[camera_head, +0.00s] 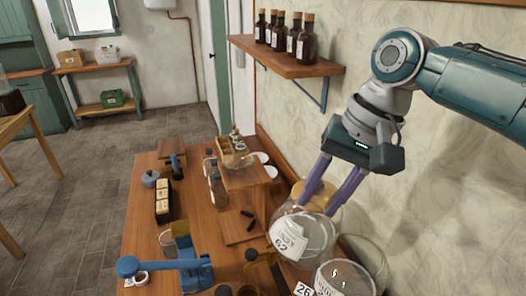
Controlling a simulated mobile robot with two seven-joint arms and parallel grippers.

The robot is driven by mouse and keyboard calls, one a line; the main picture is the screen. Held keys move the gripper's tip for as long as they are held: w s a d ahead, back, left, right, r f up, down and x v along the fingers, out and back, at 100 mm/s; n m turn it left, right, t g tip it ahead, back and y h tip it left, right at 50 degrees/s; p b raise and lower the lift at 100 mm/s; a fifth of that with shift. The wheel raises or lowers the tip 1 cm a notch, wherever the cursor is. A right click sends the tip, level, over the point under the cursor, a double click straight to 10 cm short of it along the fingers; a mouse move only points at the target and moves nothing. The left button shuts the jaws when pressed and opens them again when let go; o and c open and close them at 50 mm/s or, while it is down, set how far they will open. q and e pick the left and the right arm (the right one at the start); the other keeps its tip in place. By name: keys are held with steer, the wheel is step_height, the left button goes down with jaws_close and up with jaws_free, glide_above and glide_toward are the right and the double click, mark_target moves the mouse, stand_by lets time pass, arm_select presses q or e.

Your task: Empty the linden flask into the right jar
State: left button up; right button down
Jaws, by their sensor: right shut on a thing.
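A round clear glass vessel (313,232) with a white label (289,241) hangs at the right of the table. The label's writing is too small to read surely, so I cannot confirm it is the linden flask. My right gripper (322,205) is shut on this vessel, its two purple fingers reaching down to it. A large glass jar (375,262) with a label stands just right of and below it, at the table's right edge; it is partly cut off by the frame. Whether the vessel touches the jar, and what it holds, I cannot tell. My left gripper is not in view.
A wall shelf (285,57) with several dark bottles is above. The wall is close on the right.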

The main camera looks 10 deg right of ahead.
steer(key=y+b, duration=0.1)
steer(key=b, duration=0.1)
steer(key=t+y+b, duration=0.1)
steer(key=shift+f+y+b, duration=0.4)
steer(key=t+y+b, duration=0.1)
steer(key=y+b, duration=0.2)
steer(key=b, duration=0.3)
steer(key=shift+t, duration=0.4)
steer(key=y+b, duration=0.1)
steer(key=b, duration=0.2)
steer(key=t+y+b, duration=0.1)
steer(key=b, duration=0.2)
steer(key=shift+s+d+y+b, duration=0.1)
steer(key=shift+d+y+b, duration=0.2)
steer(key=shift+b, duration=0.1)
steer(key=y+b, duration=0.1)
steer(key=b, duration=0.1)
steer(key=t+y+b, duration=0.1)
steer(key=b, duration=0.2)
steer(key=y+b, duration=0.1)
steer(key=b, duration=0.2)
steer(key=shift+s+d+t, duration=0.25)
steer(key=shift+d+t, duration=0.1)
steer(key=shift+t, duration=0.05)
steer(key=shift+r, duration=0.3)
steer(key=shift+y, duration=0.3)
steer(key=shift+d+r+t+y+b, duration=0.1)
steer(key=shift+r+t+y+b, duration=0.05)
steer(key=shift+t+y+b, duration=0.2)
stand_by(0.7)
